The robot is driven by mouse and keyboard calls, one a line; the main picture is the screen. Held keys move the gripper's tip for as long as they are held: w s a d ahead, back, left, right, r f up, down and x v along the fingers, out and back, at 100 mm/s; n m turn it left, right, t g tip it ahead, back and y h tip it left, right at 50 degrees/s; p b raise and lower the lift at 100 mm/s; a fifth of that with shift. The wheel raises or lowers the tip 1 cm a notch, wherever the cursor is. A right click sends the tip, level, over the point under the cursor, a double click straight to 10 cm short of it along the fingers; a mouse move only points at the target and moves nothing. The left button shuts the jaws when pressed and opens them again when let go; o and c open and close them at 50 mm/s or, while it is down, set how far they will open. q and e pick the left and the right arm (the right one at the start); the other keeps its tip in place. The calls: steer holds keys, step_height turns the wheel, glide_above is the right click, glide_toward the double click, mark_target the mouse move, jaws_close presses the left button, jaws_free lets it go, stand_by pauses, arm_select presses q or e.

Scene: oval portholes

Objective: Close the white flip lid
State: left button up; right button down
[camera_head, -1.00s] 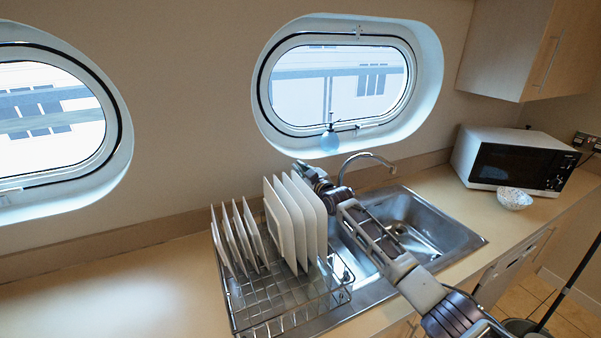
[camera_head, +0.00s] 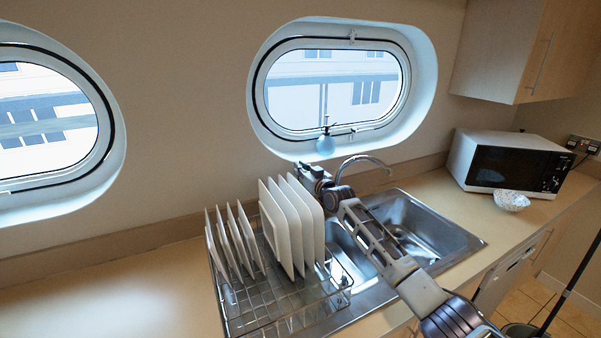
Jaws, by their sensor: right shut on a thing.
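I cannot make out a white flip lid in this view. My right gripper (camera_head: 304,167) reaches in over the sink from the lower right. It is just behind the top edges of the white plates (camera_head: 281,225), below the right porthole. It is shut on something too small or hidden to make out. The plates partly cover the area below the gripper, and I cannot tell whether it touches them. My left gripper is not in view.
The plates stand in a wire dish rack (camera_head: 268,300) beside the steel sink (camera_head: 452,240). The faucet (camera_head: 366,158) is close to my right arm. A pale blue bottle (camera_head: 326,145) is at the porthole sill. A microwave (camera_head: 505,165) and a bowl (camera_head: 511,200) are at right. The left counter is clear.

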steer(key=c, duration=1.5)
jaws_free()
steer(key=shift+s+d, duration=0.1)
steer(key=shift+s, duration=0.05)
steer(key=shift+v, duration=5.75)
steer(key=shift+c, duration=0.2)
